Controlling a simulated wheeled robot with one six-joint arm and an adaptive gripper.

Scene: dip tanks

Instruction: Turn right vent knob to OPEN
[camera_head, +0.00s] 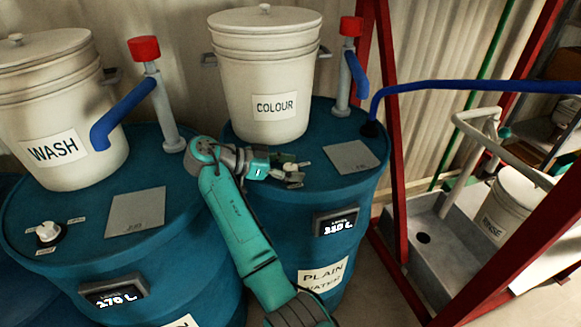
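My gripper (297,173) is over the left part of the lid of the right blue drum (350,195), which is labelled PLAIN WATER. Its fingers point to the right and sit close to the lid. Small pale shapes show at the fingers; I cannot tell whether they are finger parts or the right vent knob. No right vent knob shows clearly; my gripper and wrist cover that part of the lid. A similar white vent knob (48,232) with small labels around it is on the left blue drum (85,212). I cannot tell if the fingers are apart or closed on something.
A COLOUR bucket (265,75) and a red-capped pump (345,75) stand behind my gripper. A grey plate (351,157) lies to its right. A WASH bucket (60,110) stands on the left drum. A red frame (395,150) rises beside the right drum.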

